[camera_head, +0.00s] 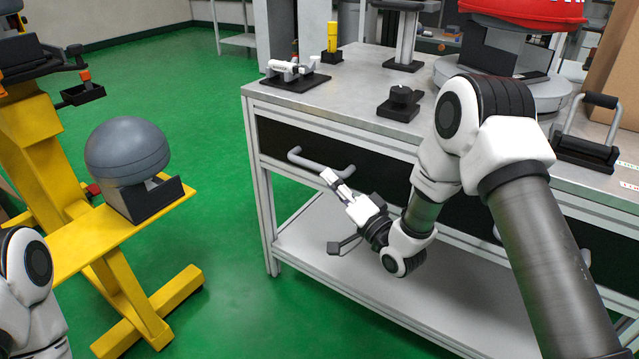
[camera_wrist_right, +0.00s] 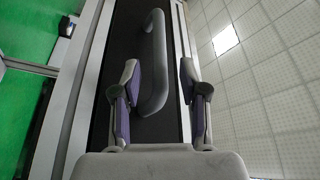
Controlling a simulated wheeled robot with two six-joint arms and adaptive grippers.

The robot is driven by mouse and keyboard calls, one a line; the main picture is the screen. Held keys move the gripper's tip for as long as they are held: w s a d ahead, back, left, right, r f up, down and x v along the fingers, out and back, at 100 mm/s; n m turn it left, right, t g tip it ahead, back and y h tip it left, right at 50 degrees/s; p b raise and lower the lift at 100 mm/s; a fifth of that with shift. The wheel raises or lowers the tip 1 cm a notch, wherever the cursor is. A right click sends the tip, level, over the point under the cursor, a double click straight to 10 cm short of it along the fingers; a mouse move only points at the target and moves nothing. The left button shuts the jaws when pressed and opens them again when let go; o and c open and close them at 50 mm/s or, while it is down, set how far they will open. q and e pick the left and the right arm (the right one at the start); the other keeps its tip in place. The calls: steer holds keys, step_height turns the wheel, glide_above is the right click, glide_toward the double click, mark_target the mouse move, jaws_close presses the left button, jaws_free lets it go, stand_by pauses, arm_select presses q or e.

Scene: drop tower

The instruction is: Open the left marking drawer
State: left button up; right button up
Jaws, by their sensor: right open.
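The left marking drawer (camera_head: 275,140) has a black front under the grey worktop and looks shut. Its grey bar handle (camera_head: 318,163) runs across the front. My right gripper (camera_head: 336,182) is at the right part of this handle. In the right wrist view the handle (camera_wrist_right: 153,65) stands upright in the picture, between the two spread fingers and nearer the left one. The fingers are open, and I cannot tell whether either touches the bar. My left arm shows only at the lower left edge of the head view; its gripper is out of view.
The bench top (camera_head: 350,90) carries a white clamp (camera_head: 293,72), a yellow piece (camera_head: 333,40) and a black fixture (camera_head: 400,102). A lower shelf (camera_head: 310,255) lies below the drawers. A yellow stand (camera_head: 75,235) holds a grey dome (camera_head: 127,152) at left. Green floor is clear between.

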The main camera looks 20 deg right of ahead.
mark_target(321, 171)
steer(key=b+x, duration=0.1)
steer(key=x, duration=0.3)
steer(key=shift+w+a, duration=0.15)
steer(key=shift+w, duration=0.2)
steer(key=shift+w+a+r, duration=0.1)
steer(key=shift+w+r, duration=0.05)
steer(key=shift+w, duration=0.15)
jaws_close()
arm_select(q)
steer(key=shift+f, duration=0.9)
